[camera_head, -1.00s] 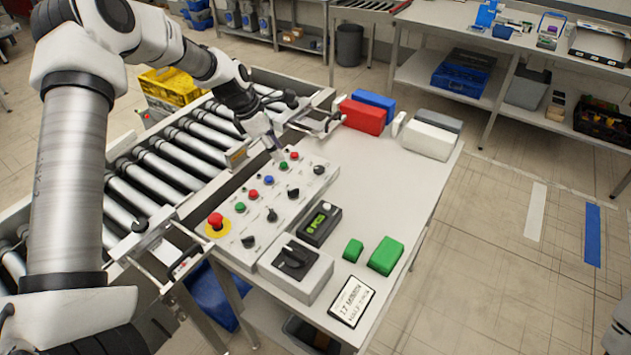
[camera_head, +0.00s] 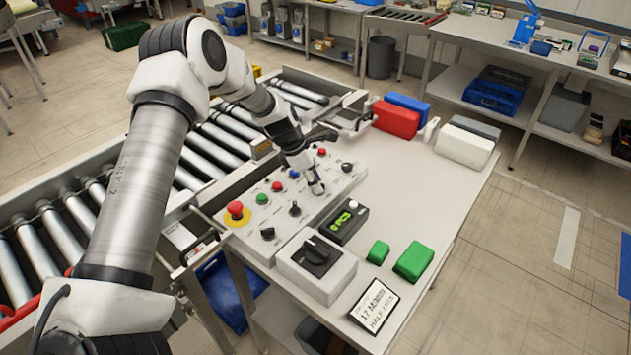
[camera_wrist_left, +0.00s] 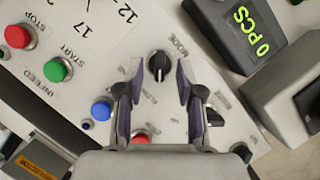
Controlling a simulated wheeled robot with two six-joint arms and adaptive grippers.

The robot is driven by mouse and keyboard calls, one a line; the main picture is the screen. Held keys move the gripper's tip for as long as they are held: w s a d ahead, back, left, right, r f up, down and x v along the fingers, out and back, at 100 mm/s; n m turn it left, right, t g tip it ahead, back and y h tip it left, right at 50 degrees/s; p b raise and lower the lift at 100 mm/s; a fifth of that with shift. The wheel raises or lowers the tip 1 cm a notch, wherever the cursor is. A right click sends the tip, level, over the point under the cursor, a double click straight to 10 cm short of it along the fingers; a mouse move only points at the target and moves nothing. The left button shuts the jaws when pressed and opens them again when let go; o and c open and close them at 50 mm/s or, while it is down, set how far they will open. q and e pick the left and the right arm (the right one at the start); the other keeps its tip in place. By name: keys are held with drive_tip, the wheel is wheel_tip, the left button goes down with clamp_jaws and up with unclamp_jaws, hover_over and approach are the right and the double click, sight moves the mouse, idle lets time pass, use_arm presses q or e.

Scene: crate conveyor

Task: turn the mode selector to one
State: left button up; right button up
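The mode selector (camera_wrist_left: 158,65) is a small round black knob on the light sloping control panel (camera_head: 252,246), beside the printed word MODE. My left gripper (camera_head: 316,188) points down at the panel and covers this knob in the head view. In the left wrist view the left gripper (camera_wrist_left: 157,78) is open. Its two fingers stand on either side of the knob, with a gap on each side. I cannot tell how far down the fingertips reach. My right gripper is in neither view.
Red, green and blue buttons, including a blue one (camera_wrist_left: 101,110), line the panel beside the left finger. Other black knobs (camera_head: 295,208) sit nearby. A counter box (camera_head: 344,222) and a grey box with a big black switch (camera_head: 317,257) stand in front. Rollers (camera_head: 215,150) run behind.

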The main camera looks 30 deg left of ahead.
use_arm(q)
drive_tip(key=shift+w+d+f, duration=0.15)
drive_tip(key=shift+w+f, duration=0.15)
drive_tip(key=shift+s+r, duration=0.1)
drive_tip(key=shift+s, duration=0.1)
clamp_jaws()
drive_tip(key=shift+m, duration=0.4)
drive_tip(key=m+g, duration=0.1)
drive_tip(key=m, duration=0.2)
drive_tip(key=shift+w+h+b, duration=0.15)
drive_tip(key=shift+h+b, duration=0.15)
drive_tip(key=shift+b, duration=0.1)
drive_tip(key=m+g, duration=0.1)
drive_tip(key=m, duration=0.1)
drive_tip(key=m+g+b, duration=0.1)
drive_tip(key=m, duration=0.1)
drive_tip(key=shift+w+f+m, duration=0.1)
drive_tip(key=shift+f+m, duration=0.1)
drive_tip(key=shift+m, duration=0.2)
drive_tip(key=m+g+b, duration=0.1)
drive_tip(key=m+g, duration=0.1)
drive_tip(key=m, duration=0.2)
drive_tip(key=shift+w+m, duration=0.15)
drive_tip(key=shift+m, duration=0.15)
drive_tip(key=m+g+y+b, duration=0.1)
drive_tip(key=m, duration=0.3)
drive_tip(key=shift+m+b, duration=0.3)
drive_tip(key=shift+g, duration=0.3)
